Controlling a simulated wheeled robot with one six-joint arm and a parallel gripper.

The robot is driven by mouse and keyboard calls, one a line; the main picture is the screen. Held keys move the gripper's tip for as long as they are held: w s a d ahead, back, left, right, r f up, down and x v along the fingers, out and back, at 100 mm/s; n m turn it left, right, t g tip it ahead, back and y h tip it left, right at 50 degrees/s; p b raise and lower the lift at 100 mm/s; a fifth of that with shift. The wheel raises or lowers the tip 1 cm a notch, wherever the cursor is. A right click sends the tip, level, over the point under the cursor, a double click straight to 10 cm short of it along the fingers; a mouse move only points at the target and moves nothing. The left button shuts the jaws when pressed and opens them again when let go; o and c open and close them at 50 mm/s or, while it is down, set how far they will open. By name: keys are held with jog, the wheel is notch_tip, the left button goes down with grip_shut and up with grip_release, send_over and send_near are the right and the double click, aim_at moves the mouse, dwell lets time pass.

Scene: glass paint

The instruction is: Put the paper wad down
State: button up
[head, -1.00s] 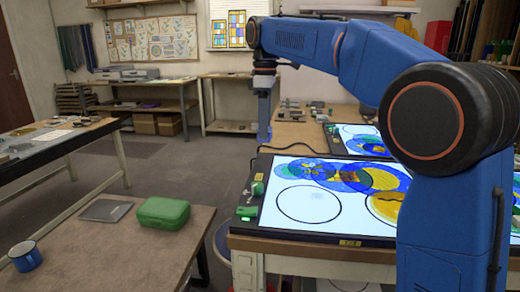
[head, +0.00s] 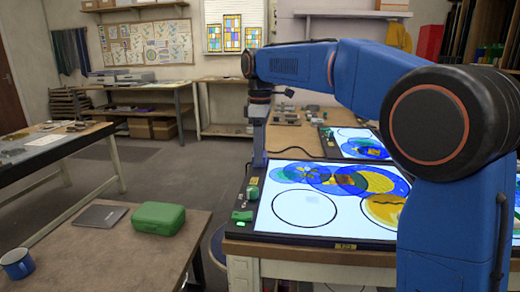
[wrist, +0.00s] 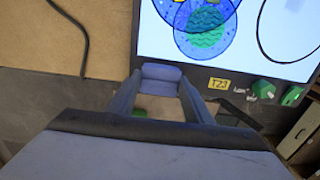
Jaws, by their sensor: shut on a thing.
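My gripper (head: 259,158) hangs pointing down at the far left corner of the near light table (head: 345,244) in the head view. In the wrist view my gripper (wrist: 162,80) shows its blue-grey fingers beside the dark edge of the light table, outside the lit panel. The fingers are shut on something. The empty circle on the lit panel looks clean.
A green box (head: 158,218), a grey flat slab (head: 99,216) and a blue mug (head: 17,263) stand on the brown table at left. Small green-topped items (head: 243,215) line the light table's left edge. A second light table (head: 356,143) lies behind. Floor shows between the tables.

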jog(key=o, duration=1.1)
notch_tip(320, 180, up, 12)
jog(key=shift+r, duration=0.1)
jog(key=shift+s, duration=0.1)
